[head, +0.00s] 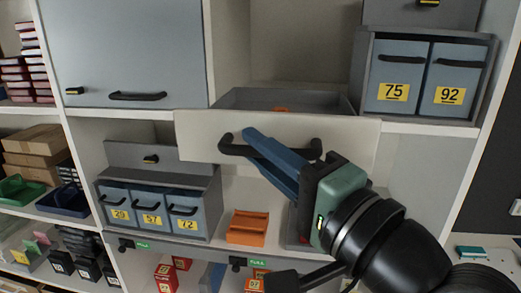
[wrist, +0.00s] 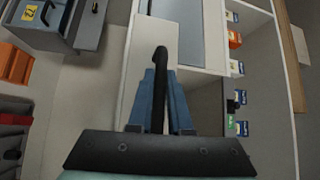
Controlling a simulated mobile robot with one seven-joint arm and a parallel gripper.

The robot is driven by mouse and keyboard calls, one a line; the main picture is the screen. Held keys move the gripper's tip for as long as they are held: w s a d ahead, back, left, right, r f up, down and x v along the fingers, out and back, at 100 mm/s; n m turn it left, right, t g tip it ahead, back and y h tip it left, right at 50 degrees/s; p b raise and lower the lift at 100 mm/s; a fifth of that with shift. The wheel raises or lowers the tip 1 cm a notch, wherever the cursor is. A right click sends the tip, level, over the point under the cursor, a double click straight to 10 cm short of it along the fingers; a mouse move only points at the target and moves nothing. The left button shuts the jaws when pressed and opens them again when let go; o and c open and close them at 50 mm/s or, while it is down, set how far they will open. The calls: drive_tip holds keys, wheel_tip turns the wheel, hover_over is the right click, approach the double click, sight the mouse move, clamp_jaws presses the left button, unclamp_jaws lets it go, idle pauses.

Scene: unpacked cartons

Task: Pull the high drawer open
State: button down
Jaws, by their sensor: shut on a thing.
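The high drawer has a pale front (head: 197,135) with a dark bar handle (head: 313,148). It stands out from the shelf unit, and its grey inside (head: 285,97) shows above the front. My gripper (head: 254,138) has its blue fingers on the handle. In the wrist view, the handle (wrist: 160,62) runs between the two fingers of my gripper (wrist: 160,75), which are shut on it. The drawer front (wrist: 137,60) also shows there. My fingers hide part of the handle in the head view.
A small orange thing (head: 281,109) shows inside the drawer. Grey-blue bins 75 (head: 394,75) and 92 (head: 456,78) stand at the right. A closed cabinet door (head: 130,45) is at upper left. Numbered bins (head: 153,200) and an orange tray (head: 248,228) stand below.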

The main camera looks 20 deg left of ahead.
drive_tip(key=shift+w, duration=0.15)
drive_tip(key=c, duration=0.8)
unclamp_jaws()
drive_tip(key=shift+c, duration=0.2)
drive_tip(key=b+v, duration=0.5)
drive_tip(key=v, duration=0.8)
